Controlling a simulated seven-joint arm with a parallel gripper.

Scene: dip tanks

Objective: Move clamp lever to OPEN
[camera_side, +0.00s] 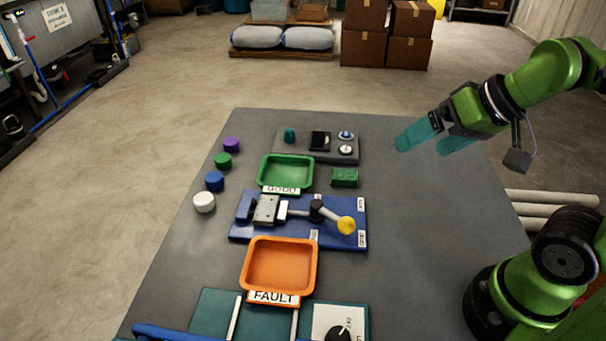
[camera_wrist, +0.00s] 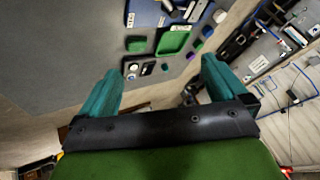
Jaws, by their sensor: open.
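The clamp lever (camera_side: 331,216) has a yellow knob (camera_side: 346,225) on its end and sits on a blue clamp board (camera_side: 243,224) in the middle of the table. The lever points right, toward the board's right edge. A grey clamp block (camera_side: 266,209) is at its left. Small labels stand on the board, too small to read. My gripper (camera_side: 423,139) has teal fingers and is open and empty, above the table's far right, well away from the lever.
A green GOOD tray (camera_side: 262,171) lies behind the board, with a green block (camera_side: 344,178) beside it. An orange FAULT tray (camera_side: 246,269) lies in front. A grey panel (camera_side: 298,153) stands farther back. Several coloured pucks line the left. The table's right side is clear.

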